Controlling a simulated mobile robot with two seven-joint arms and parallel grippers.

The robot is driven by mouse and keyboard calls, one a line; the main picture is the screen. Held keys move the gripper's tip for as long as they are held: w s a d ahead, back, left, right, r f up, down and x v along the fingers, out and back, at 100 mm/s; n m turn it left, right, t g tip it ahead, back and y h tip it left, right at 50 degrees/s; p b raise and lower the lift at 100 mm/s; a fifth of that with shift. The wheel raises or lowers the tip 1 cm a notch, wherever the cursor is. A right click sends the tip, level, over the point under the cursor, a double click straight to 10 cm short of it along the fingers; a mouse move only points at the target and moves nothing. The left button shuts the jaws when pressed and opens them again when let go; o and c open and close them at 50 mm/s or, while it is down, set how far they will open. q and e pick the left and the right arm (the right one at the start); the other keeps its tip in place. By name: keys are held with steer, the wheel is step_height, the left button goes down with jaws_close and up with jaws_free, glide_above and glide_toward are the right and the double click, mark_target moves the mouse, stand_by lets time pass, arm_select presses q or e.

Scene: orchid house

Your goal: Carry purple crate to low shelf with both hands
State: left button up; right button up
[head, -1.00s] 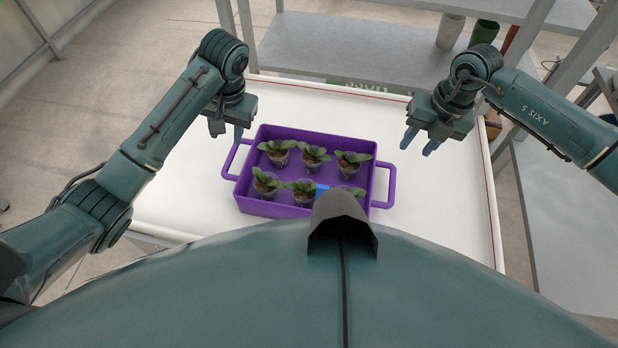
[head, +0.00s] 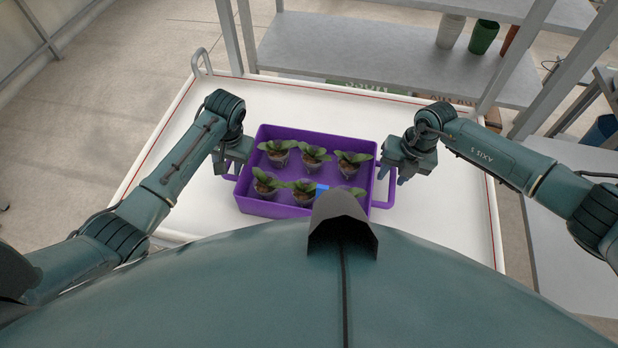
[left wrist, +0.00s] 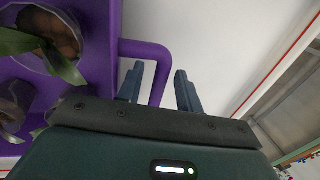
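The purple crate (head: 262,208) sits on the white table and holds several small potted orchid plants (head: 313,157). It has a loop handle on each short side. My left gripper (head: 232,170) is at the left handle. In the left wrist view the two fingers (left wrist: 158,88) stand apart with the purple handle bar (left wrist: 145,48) between them; no clamping shows. My right gripper (head: 394,174) is over the right handle (head: 386,203), its fingers apart. The exact fit of the right fingers around the bar is hidden.
The white table (head: 340,104) is clear behind the crate. A grey shelf rack (head: 390,60) stands beyond it, with pots (head: 483,36) on an upper board and boxes below. A metal rail (head: 201,62) rises at the table's far left corner.

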arm_select(q)
steer(key=shift+f, duration=0.35)
arm_select(e)
steer(key=shift+f, duration=0.35)
arm_select(q)
jaws_close()
arm_select(e)
jaws_close()
arm_select(q)
steer(key=shift+w+r, duration=0.1)
steer(key=shift+r, duration=0.05)
arm_select(e)
steer(key=shift+w+r, duration=0.1)
steer(key=shift+r, duration=0.05)
stand_by(0.4)
